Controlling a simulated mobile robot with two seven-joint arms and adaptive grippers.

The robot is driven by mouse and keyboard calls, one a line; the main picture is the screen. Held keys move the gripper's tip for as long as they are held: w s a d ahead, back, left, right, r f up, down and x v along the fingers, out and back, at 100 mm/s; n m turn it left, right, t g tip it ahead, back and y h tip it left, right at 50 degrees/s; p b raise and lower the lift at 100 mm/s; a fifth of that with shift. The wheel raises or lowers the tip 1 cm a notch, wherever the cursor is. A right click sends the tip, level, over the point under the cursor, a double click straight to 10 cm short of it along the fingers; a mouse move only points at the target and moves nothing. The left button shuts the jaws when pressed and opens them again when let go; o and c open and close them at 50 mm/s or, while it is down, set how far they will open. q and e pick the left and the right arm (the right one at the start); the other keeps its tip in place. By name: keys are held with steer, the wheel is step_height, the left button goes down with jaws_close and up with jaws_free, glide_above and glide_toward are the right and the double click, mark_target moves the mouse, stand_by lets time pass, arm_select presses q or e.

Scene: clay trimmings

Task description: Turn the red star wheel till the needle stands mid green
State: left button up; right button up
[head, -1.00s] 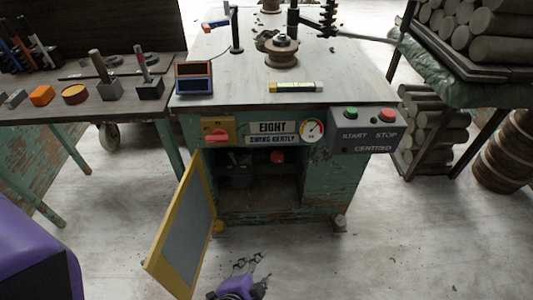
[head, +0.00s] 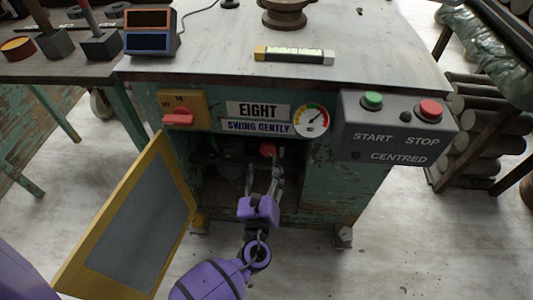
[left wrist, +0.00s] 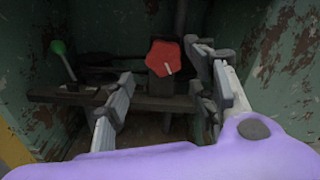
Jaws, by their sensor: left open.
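The red star wheel (head: 267,149) sits inside the open cabinet, near the top of its opening. It also shows in the left wrist view (left wrist: 164,58), with a pale mark on its face. My left gripper (head: 274,161) reaches into the opening just below and in front of the wheel. In the left wrist view its fingers (left wrist: 159,66) are spread apart, with the wheel seen between them and nothing held. The round gauge (head: 311,121) is on the cabinet front; its dark needle points up and right, its exact colour zone too small to tell. My right gripper is out of view.
The yellow-framed door (head: 135,215) stands open on the left. A green-knobbed lever (left wrist: 62,58) is inside the cabinet, left of the wheel. A red-handled switch (head: 180,118) and a START/STOP box (head: 393,130) flank the opening above. Peeling green walls (left wrist: 275,55) bound the space.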

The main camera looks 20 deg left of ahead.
mark_target(267, 152)
arm_select(q)
steer(key=x, duration=0.6)
steer(key=shift+d+f+b, duration=0.1)
steer(key=shift+f+b, duration=0.05)
steer(key=shift+b, duration=0.2)
steer(key=c, duration=1.1)
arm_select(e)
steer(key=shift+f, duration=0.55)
